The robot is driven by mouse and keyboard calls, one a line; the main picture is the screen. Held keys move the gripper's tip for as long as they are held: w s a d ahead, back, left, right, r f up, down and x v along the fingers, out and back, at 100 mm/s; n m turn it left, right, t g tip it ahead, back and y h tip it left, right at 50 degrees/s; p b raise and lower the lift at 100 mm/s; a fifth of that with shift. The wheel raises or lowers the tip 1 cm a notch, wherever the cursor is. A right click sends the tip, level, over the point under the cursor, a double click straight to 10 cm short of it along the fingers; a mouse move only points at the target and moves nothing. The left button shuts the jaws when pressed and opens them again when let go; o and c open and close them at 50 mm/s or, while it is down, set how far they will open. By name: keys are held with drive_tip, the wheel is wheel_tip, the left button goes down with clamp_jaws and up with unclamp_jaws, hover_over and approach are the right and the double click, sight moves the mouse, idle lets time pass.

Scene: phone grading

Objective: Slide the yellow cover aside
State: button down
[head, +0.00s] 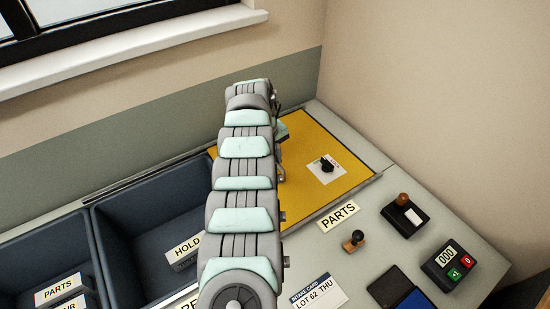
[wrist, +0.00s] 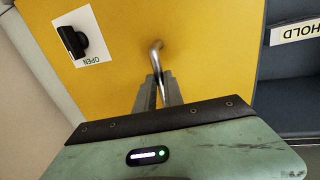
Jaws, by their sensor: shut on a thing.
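The yellow cover (head: 335,150) lies flat over the compartment at the right of the bins, above the PARTS label, and fills much of the wrist view (wrist: 190,25). A metal handle (wrist: 155,50) rises from the cover. My gripper (wrist: 157,85) is shut on this handle.
Left of the cover are dark blue open bins, one with a HOLD label (head: 185,250). Walls stand behind and at the right.

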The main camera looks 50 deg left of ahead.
drive_tip(key=shift+s, duration=0.1)
drive_tip(key=c, duration=1.5)
unclamp_jaws()
drive_tip(key=shift+o, duration=0.2)
drive_tip(key=shift+r, duration=0.1)
wheel_tip(320, 180, up, 10)
drive_tip(key=s+p, duration=0.2)
drive_tip(key=p, duration=0.1)
drive_tip(key=shift+a+r, duration=0.15)
drive_tip(key=shift+a, duration=0.05)
